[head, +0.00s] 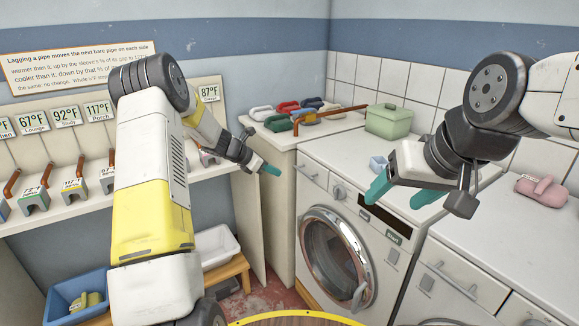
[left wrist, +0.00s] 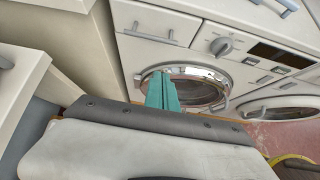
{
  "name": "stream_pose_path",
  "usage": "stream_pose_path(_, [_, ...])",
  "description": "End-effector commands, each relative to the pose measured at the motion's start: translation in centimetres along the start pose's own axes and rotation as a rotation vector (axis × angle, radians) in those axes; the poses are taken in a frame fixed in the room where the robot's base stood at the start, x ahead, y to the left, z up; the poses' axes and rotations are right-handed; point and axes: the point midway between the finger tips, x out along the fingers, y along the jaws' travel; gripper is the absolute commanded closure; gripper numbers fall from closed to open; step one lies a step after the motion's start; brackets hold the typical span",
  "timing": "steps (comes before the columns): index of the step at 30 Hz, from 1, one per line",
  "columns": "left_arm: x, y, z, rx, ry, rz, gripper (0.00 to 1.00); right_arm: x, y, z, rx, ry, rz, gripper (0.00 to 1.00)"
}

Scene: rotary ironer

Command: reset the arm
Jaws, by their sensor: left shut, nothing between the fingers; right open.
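My left gripper (head: 270,169) has teal fingers and is shut with nothing between them. It hangs in the air in front of the white cabinet, left of the washing machine. In the left wrist view its closed fingers (left wrist: 161,92) show in front of the machine's round door (left wrist: 205,90). My right gripper (head: 402,193) is open and empty, its two teal fingers spread above the front edge of the washing machine (head: 345,165). My left arm (head: 150,180) crosses the left part of the head view and hides part of the shelf.
A shelf (head: 70,208) with grey pipe stands and temperature signs runs along the left wall. Coloured sleeves (head: 288,107) and a green box (head: 388,121) stand at the back. A pink item (head: 541,190) lies on the right counter. Blue (head: 62,296) and white bins (head: 216,247) are below.

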Motion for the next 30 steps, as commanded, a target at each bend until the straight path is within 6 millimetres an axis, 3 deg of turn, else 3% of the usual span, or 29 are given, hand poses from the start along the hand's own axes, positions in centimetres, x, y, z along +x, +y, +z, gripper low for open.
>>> stream_pose_path(5, [-3.4, -2.5, 2.9, 0.191, 0.030, -0.014, 1.00, 0.0, 0.0, 0.0, 0.000, 0.000, 0.000, 0.32])
stream_pose_path(9, [-8.4, -7.2, 6.2, 0.515, 0.087, -0.041, 1.00, 0.0, 0.0, 0.0, 0.000, 0.000, 0.000, 0.32])
stream_pose_path(15, [-16.0, -14.8, 8.5, 1.000, 0.179, -0.090, 1.00, 0.0, 0.0, 0.0, 0.000, 0.000, 0.000, 0.32])
stream_pose_path(22, [-23.9, -23.1, 7.6, 1.527, 0.293, -0.154, 1.00, 0.0, 0.0, 0.0, 0.000, 0.000, 0.000, 0.32])
stream_pose_path(30, [-31.0, -30.8, 3.0, 2.076, 0.439, -0.239, 1.00, 0.0, 0.0, 0.0, 0.000, 0.000, 0.000, 0.32])
